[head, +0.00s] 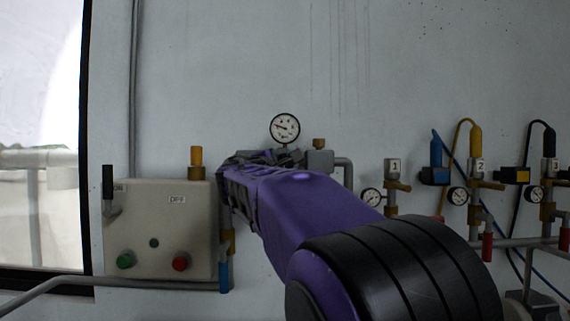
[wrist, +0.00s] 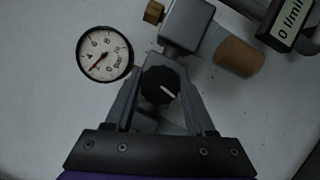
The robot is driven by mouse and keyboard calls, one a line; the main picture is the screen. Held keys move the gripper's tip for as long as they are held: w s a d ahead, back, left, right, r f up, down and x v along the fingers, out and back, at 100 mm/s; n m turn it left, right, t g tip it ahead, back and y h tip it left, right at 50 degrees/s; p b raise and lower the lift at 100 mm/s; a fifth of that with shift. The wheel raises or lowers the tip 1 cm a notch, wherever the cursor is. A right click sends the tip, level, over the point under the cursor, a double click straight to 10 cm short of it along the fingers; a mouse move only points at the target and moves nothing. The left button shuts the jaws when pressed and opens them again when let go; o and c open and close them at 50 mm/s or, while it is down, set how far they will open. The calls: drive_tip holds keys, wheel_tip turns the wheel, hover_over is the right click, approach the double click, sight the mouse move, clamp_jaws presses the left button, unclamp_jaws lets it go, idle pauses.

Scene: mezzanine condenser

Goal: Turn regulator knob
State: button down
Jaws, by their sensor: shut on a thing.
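The regulator knob (wrist: 160,86) is round and black with a white mark, seen in the wrist view. My gripper (wrist: 161,78) is shut on it, one finger on each side. The white mark points to the lower right in that view. In the head view my gripper (head: 262,160) is at the wall below the gauge, and my arm hides the knob. The round pressure gauge (wrist: 105,54) beside the knob has a red needle pointing to the lower left; it also shows in the head view (head: 285,128).
A grey fitting (wrist: 188,24) with a brass cap sits beside the knob. A dark-framed display (wrist: 290,22) reads 0 l/min. A beige control box (head: 160,230) with green and red buttons is left of my arm. Valves, gauges and hoses (head: 476,170) line the wall at right.

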drive_tip(key=shift+r+n, duration=0.1)
drive_tip(key=shift+n, duration=0.2)
idle(0.4)
drive_tip(key=shift+c, duration=1.3)
unclamp_jaws()
